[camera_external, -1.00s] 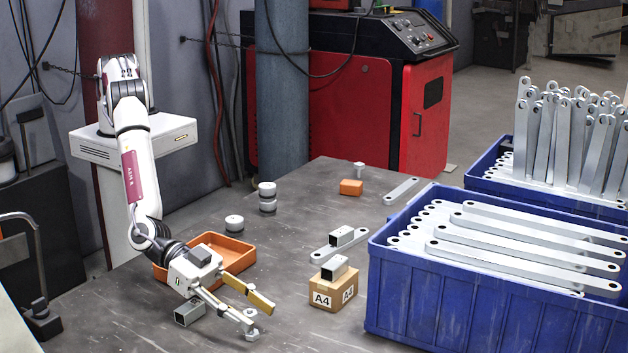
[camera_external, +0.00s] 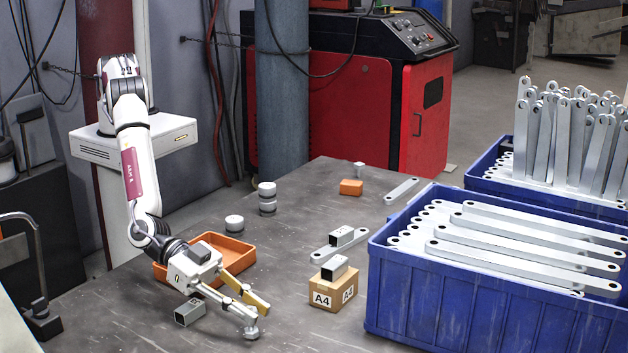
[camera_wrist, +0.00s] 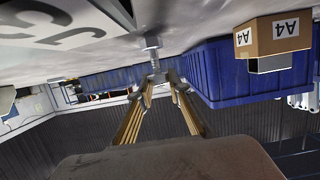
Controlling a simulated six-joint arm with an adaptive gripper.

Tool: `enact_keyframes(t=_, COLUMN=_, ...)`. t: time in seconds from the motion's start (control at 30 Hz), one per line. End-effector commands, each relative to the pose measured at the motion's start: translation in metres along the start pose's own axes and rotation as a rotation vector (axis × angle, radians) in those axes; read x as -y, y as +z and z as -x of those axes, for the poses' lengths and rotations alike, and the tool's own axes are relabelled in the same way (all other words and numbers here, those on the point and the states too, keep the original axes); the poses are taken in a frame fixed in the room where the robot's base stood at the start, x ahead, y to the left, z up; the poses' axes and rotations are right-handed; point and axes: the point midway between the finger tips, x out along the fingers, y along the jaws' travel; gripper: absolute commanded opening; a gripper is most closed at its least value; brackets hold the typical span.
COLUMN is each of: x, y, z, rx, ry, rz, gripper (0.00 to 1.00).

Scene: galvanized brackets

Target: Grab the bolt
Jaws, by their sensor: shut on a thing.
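The bolt (camera_external: 251,332) stands on the grey table near the front, head down and shank up between my fingertips. My gripper (camera_external: 256,314) is closed on it from the left, low over the table. In the wrist view, which shows the table at the top, the bolt (camera_wrist: 152,44) has its head at the table and its shank reaching to my fingertips (camera_wrist: 160,76). The exact contact on the shank is too small to make out.
An A4 carton (camera_external: 333,291) carrying another tube stands to the right. The large blue crate (camera_external: 440,303) is beyond it. Bare table lies between gripper and carton.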

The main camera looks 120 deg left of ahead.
Motion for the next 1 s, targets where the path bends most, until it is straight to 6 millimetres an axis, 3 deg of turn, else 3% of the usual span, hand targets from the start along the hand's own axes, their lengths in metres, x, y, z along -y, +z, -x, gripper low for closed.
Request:
enact_keyframes(t=0.7, x=0.000, y=-0.077, z=0.023, rx=-0.003, ry=0.000, rz=0.001, gripper=0.00)
enact_keyframes(t=1.0, x=0.000, y=-0.090, z=0.027, rx=-0.003, ry=-0.001, rz=0.001, gripper=0.00)
